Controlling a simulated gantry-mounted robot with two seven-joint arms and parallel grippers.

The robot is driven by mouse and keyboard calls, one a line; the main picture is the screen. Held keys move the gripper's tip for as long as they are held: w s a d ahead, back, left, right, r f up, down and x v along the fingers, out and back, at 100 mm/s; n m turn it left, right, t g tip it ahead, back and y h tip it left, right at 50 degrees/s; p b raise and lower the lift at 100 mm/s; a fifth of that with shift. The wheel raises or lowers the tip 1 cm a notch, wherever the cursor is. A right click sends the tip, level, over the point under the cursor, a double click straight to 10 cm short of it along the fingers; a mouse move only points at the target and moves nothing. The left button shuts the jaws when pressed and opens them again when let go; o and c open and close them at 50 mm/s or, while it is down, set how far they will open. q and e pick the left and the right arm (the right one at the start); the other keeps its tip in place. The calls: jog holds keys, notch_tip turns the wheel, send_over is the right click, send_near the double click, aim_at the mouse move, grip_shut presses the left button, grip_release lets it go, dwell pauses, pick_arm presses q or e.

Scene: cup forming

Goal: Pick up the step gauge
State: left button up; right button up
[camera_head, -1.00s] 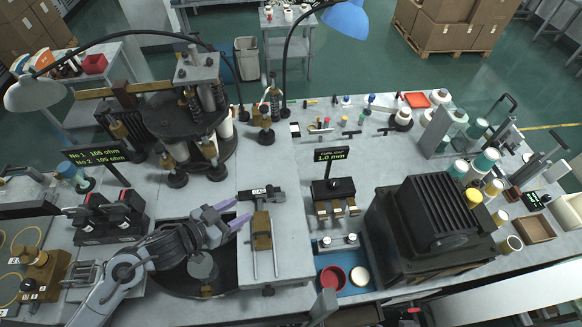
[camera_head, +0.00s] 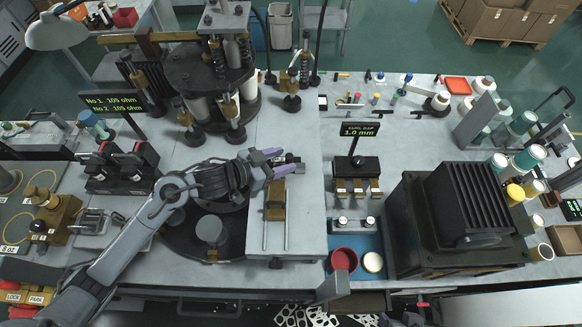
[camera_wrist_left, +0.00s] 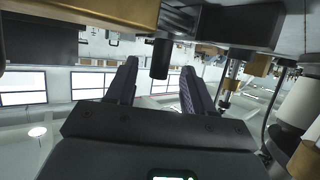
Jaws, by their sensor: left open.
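My left gripper (camera_head: 284,161) is open, its two purple fingers at the far end of the grey slide plate (camera_head: 305,225). A small dark piece (camera_head: 291,159) with a pale label, probably the step gauge, sits there, partly hidden by the fingers. A brass block (camera_head: 276,200) lies on the plate just nearer than the fingers. In the left wrist view the fingers (camera_wrist_left: 159,85) stand apart, with a dark cylinder (camera_wrist_left: 160,58) showing between them and a dark block (camera_wrist_left: 240,26) above right. I cannot tell whether the fingers touch the piece. My right gripper is not visible.
A dark round press with posts (camera_head: 212,75) stands just behind and left of the gripper. The "1.0 mm" display (camera_head: 360,130) stands to the right, above a black fixture (camera_head: 356,170). A large black ribbed machine (camera_head: 455,215) fills the right front. Red and cream dishes (camera_head: 343,260) lie nearer.

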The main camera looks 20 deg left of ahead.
aim_at(290, 158)
pick_arm(q)
jog(key=shift+b+x, duration=0.9)
jog(key=shift+x, duration=0.75)
jog(key=shift+r, duration=0.1)
grip_shut()
